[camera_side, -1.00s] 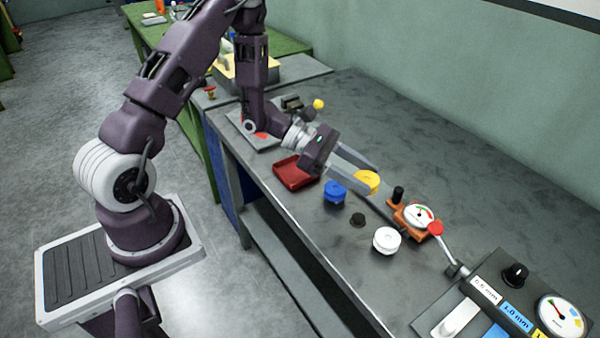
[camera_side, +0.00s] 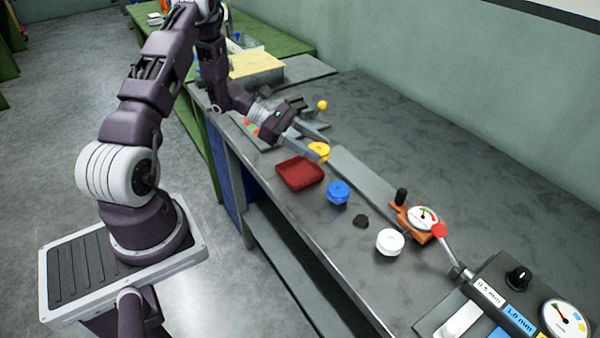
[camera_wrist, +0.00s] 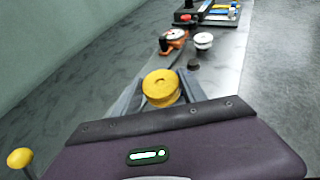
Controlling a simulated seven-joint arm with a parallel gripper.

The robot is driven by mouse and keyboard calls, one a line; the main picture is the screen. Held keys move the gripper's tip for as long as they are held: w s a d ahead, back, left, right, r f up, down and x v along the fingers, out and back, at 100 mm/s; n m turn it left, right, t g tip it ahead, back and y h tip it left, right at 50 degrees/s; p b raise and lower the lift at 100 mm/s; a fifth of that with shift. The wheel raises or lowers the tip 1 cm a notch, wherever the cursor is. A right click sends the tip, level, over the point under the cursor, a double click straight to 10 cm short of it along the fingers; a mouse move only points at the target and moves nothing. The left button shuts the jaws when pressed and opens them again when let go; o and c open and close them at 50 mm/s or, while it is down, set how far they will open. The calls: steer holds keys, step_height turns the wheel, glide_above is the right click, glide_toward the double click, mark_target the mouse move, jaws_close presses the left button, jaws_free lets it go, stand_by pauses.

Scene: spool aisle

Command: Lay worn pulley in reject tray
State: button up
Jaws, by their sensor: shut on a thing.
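My gripper (camera_side: 309,145) is shut on a yellow pulley (camera_side: 319,151), which sits between the two fingers. The yellow pulley also shows in the wrist view (camera_wrist: 160,87), with a finger on each side. The red tray (camera_side: 300,173) lies on the bench just in front of the gripper in the side view, and nothing shows in it. The pulley is beyond the tray's far right corner, not over its middle. Whether the pulley is clear of the bench is hard to tell. The tray is not visible in the wrist view.
A blue pulley (camera_side: 338,192), a small black knob (camera_side: 360,221) and a white pulley (camera_side: 390,242) stand along the bench. An orange gauge device (camera_side: 420,219) is farther right. A yellow-topped lever (camera_side: 322,105) stands behind the gripper. The back of the bench is clear.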

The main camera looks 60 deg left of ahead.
steer(key=a, duration=0.1)
steer(key=s+a+f, duration=0.1)
steer(key=s+a, duration=0.1)
steer(key=shift+s+a+f, duration=0.1)
steer(key=shift+a+f, duration=0.1)
steer(key=shift+f, duration=2.85)
steer(key=o, duration=1.4)
steer(key=shift+o, duration=0.2)
steer(key=v, duration=0.7)
steer(key=shift+r, duration=0.1)
